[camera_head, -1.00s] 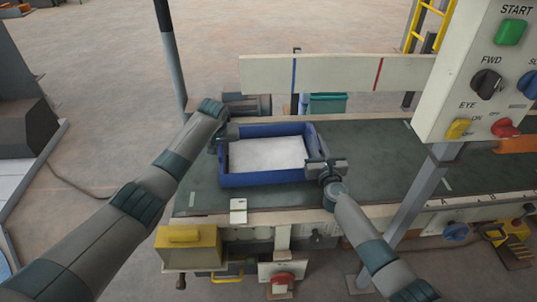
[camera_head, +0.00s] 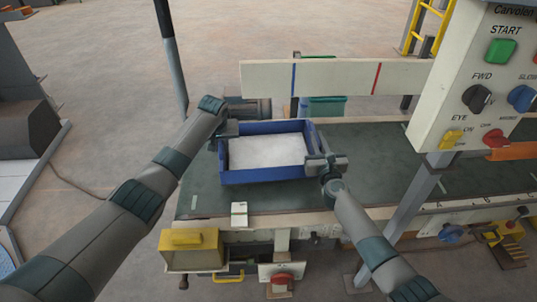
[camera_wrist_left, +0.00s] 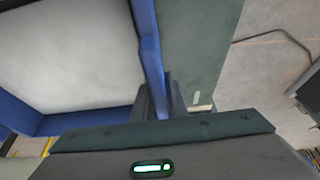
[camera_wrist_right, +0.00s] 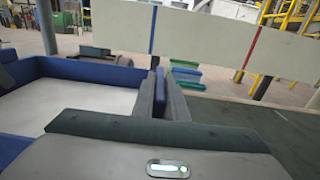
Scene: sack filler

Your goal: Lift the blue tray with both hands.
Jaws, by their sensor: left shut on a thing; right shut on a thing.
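The blue tray (camera_head: 268,177) with a white filling sits over the left part of the dark green conveyor belt (camera_head: 400,160). My left gripper (camera_head: 222,135) is shut on the tray's left wall, and its fingers straddle that wall in the left wrist view (camera_wrist_left: 158,98). My right gripper (camera_head: 322,162) is shut on the tray's right wall, which shows between its fingers in the right wrist view (camera_wrist_right: 160,95). The tray looks about level. I cannot tell for sure whether its underside is clear of the belt.
A pale guide board (camera_head: 335,77) with a blue and a red line stands behind the tray. A control box (camera_head: 475,85) on a grey post (camera_head: 415,205) stands at the right. A yellow box (camera_head: 190,250) is at the front left. The belt right of the tray is free.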

